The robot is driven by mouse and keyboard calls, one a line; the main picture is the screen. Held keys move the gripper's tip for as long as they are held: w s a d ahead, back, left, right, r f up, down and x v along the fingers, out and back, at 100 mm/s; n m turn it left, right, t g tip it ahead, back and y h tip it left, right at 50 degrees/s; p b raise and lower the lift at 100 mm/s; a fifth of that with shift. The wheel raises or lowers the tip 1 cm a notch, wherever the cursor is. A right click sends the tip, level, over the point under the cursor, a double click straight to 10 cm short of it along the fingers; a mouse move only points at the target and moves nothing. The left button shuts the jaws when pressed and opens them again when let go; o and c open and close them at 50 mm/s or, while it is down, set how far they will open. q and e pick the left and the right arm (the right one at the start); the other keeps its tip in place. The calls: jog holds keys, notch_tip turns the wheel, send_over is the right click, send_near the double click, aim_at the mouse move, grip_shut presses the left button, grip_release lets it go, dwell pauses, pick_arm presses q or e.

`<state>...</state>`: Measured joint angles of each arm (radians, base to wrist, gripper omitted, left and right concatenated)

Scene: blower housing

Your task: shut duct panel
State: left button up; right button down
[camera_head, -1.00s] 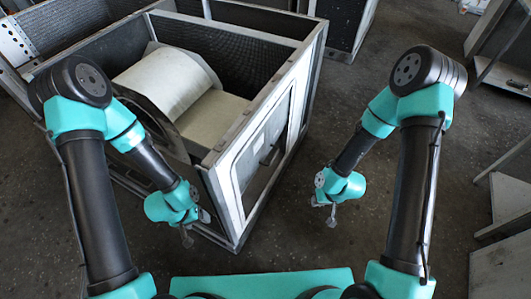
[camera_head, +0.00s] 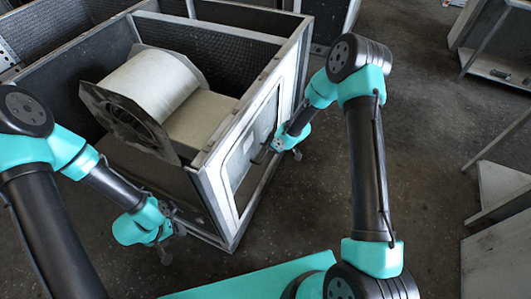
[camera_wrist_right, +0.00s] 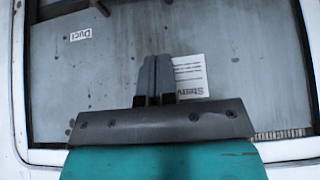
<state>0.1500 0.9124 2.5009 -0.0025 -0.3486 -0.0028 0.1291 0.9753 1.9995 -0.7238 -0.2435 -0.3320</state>
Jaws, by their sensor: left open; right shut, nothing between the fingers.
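The duct panel (camera_head: 247,150) is a grey door in a white frame on the right side of the blower housing (camera_head: 215,170). In the right wrist view the panel (camera_wrist_right: 105,70) fills most of the picture and bears a "Duct" label. Whether it sits flush in its frame is hard to tell. My right gripper (camera_head: 296,154) is at the panel's outer side, near its dark handle. Its fingers (camera_wrist_right: 155,62) are shut and empty in front of the panel face; contact cannot be told. My left gripper (camera_head: 168,250) is open and empty, low in front of the housing.
A white drum-shaped blower (camera_head: 150,82) sits inside the open-topped housing. Grey metal cabinets (camera_head: 497,185) stand at the far right. The dark floor right of the housing is clear apart from my right arm.

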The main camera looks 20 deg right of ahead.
send_over(261, 161)
notch_tip(261, 161, down, 8)
jog(key=shift+r, duration=0.2)
notch_tip(261, 161, down, 3)
jog(key=shift+s+d+f, duration=0.1)
jog(key=shift+f, duration=0.05)
jog(key=shift+d+f, duration=0.1)
jog(key=shift+f, duration=0.4)
